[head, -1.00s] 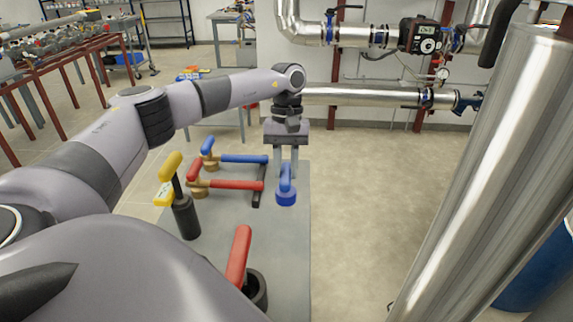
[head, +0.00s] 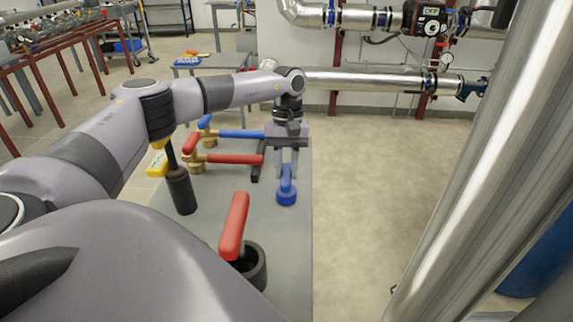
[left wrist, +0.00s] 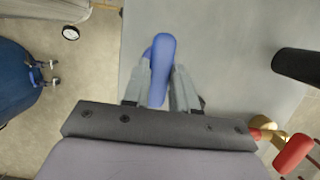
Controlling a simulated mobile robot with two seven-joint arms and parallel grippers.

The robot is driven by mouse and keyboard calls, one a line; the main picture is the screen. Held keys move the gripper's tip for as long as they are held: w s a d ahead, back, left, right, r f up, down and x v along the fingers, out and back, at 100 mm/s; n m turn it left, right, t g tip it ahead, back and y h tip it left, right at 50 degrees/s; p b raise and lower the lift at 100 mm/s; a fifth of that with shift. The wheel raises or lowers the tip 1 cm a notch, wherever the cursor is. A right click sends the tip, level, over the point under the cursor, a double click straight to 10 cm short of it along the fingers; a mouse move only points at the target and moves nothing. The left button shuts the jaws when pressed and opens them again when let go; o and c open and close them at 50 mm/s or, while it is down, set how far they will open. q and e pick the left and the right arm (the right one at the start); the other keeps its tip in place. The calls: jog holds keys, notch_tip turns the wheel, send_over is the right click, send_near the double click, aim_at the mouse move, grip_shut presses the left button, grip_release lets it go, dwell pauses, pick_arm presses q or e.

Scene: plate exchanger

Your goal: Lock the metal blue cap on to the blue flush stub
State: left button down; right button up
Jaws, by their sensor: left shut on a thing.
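The blue cap (head: 286,197) has an upright blue handle. My left gripper (head: 287,168) is shut on that handle from above, with the cap below its fingers. In the left wrist view the rounded blue handle (left wrist: 160,65) sits between the two grey fingers (left wrist: 159,88). Whether the cap touches the grey table below is unclear. A blue pipe (head: 243,134) with a brass fitting and blue lever (head: 204,122) lies at the table's back left. The pipe may be the flush stub; its end is near my gripper. My right gripper is not in view.
A red pipe (head: 233,159) lies beside the blue one. A black holder (head: 181,192) stands at the table's left; a red handle (head: 234,226) rises from a black cup (head: 251,268) nearer me. The table's right edge is close to the cap, with floor beyond. A large silver pipe (head: 455,170) stands right.

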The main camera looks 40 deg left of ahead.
pick_arm(q)
jog(key=c, duration=0.8)
grip_release()
jog(key=v, duration=0.7)
jog(key=shift+r+b, duration=0.15)
jog(key=shift+b, duration=0.2)
jog(key=shift+d, duration=0.1)
